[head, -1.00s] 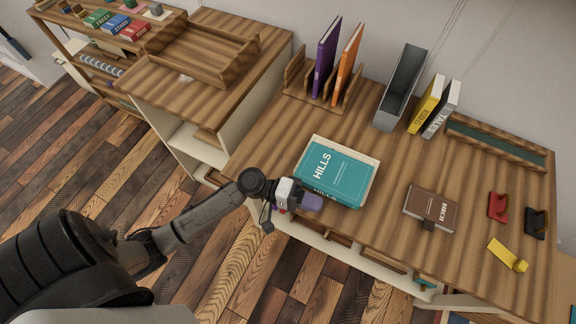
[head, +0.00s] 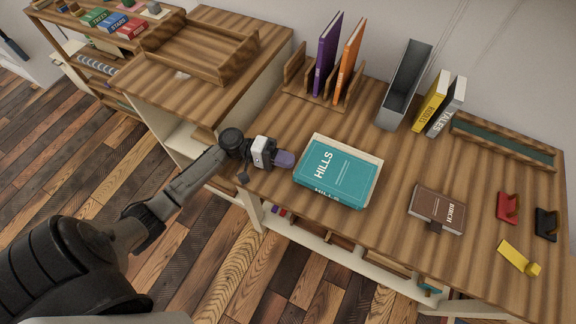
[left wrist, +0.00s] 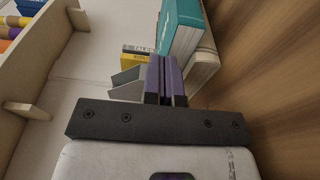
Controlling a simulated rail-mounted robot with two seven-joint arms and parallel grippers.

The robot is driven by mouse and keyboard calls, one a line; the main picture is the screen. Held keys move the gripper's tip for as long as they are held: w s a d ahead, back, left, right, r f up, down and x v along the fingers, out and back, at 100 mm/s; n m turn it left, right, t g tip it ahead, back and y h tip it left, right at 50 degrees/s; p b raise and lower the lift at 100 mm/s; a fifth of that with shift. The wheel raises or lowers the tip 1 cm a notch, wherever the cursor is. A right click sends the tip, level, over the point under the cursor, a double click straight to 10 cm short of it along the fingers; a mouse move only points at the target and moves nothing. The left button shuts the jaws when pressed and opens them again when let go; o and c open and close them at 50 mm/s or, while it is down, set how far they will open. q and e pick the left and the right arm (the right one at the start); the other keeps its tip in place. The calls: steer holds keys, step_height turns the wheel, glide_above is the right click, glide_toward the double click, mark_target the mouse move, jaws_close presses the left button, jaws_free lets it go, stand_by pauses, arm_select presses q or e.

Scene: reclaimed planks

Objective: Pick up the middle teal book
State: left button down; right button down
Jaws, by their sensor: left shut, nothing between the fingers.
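My right gripper is not in view.
A brown book (head: 437,209) lies to the right, near red (head: 507,207) and black (head: 545,223) pieces and a yellow one (head: 518,257). A rack (head: 297,78) with purple and orange books, a grey holder (head: 404,85) and yellow (head: 431,100) and grey books stand behind.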

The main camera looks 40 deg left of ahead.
mark_target(305, 183)
arm_select(q)
steer(key=shift+d+f, duration=0.15)
steer(key=shift+f, duration=0.6)
steer(key=shift+s+d+r, duration=0.1)
steer(key=shift+s+d, duration=0.05)
steer(key=shift+d, duration=0.15)
steer(key=shift+d, duration=0.1)
steer(key=shift+s+d+r, duration=0.1)
steer(key=shift+s+d, duration=0.05)
steer(key=shift+d, duration=0.1)
steer(key=d, duration=0.1)
steer(key=s+d+p, duration=0.1)
steer(key=d, duration=0.2)
steer(key=shift+s+p, duration=0.25)
steer(key=shift+p, duration=0.05)
steer(key=shift+s+d, duration=0.1)
steer(key=shift+d, duration=0.25)
steer(key=shift+a, duration=0.2)
